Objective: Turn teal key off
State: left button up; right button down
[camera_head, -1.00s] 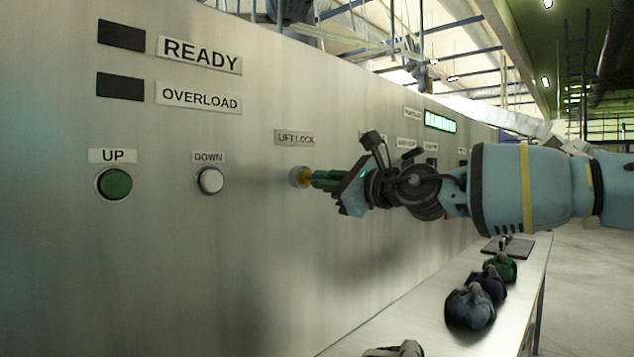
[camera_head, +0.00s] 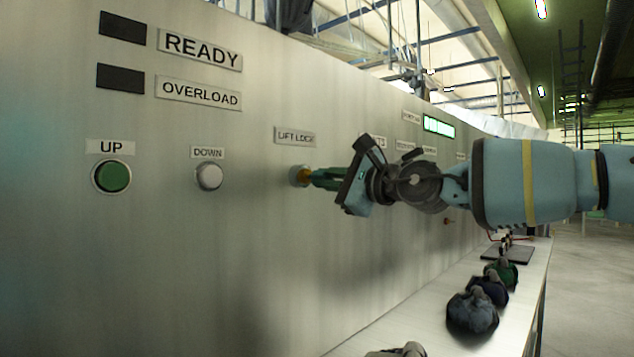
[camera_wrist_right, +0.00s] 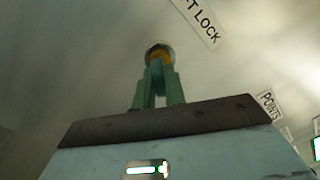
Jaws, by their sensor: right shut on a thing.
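The lift lock is a round switch with a yellow-orange centre (camera_head: 301,176) below the LIFT LOCK label (camera_head: 295,136) on the metal panel. It also shows at the top of the right wrist view (camera_wrist_right: 160,54). My right gripper (camera_head: 325,179) reaches it from the right, its green fingers shut on the teal key (camera_wrist_right: 157,74) at the lock. The key is mostly hidden by the fingers, and its exact angle cannot be told. The LIFT LOCK label appears slanted in the right wrist view. My left gripper is not in view.
A green UP button (camera_head: 112,176) and a white DOWN button (camera_head: 209,176) are left of the lock. The READY and OVERLOAD windows (camera_head: 120,78) are dark. Several bags (camera_head: 472,311) stand on the ledge (camera_head: 408,322) below. A green display (camera_head: 439,126) is lit farther along.

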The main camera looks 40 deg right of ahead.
dwell(0.3)
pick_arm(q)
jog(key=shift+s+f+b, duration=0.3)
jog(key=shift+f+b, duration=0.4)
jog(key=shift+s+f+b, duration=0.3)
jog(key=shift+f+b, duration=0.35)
pick_arm(e)
jog(key=shift+n, duration=1.9)
jog(key=shift+f+n+b, duration=0.1)
jog(key=shift+n+b, duration=0.7)
jog(key=shift+n, duration=0.4)
jog(key=c, duration=0.7)
grip_release()
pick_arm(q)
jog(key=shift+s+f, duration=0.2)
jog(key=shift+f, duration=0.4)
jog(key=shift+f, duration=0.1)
pick_arm(e)
jog(key=shift+s, duration=0.15)
